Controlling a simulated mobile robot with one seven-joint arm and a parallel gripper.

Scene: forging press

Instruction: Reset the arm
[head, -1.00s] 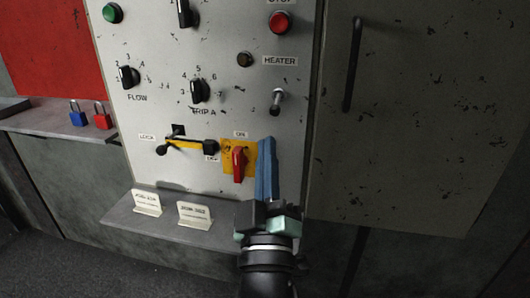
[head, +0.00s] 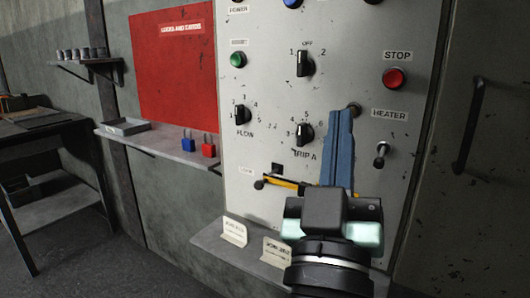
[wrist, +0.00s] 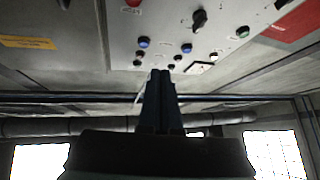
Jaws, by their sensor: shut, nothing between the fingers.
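My gripper (head: 341,118) is in front of the grey control panel (head: 268,135) in the head view, its blue fingers pointing up and shut together with nothing between them. It covers part of the panel, including the area right of the yellow lever (head: 285,183); the red switch is hidden. In the wrist view my gripper (wrist: 160,75) also shows as closed dark fingers, with the panel (wrist: 165,20) beyond and above them. I cannot tell whether the fingers touch the panel.
A shelf holds a blue padlock (head: 188,145) and a red padlock (head: 209,150). Two white cards (head: 234,232) stand on the ledge (head: 213,241) below the panel. A door handle (head: 466,125) juts out at the right. Open floor (head: 110,265) lies at the lower left.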

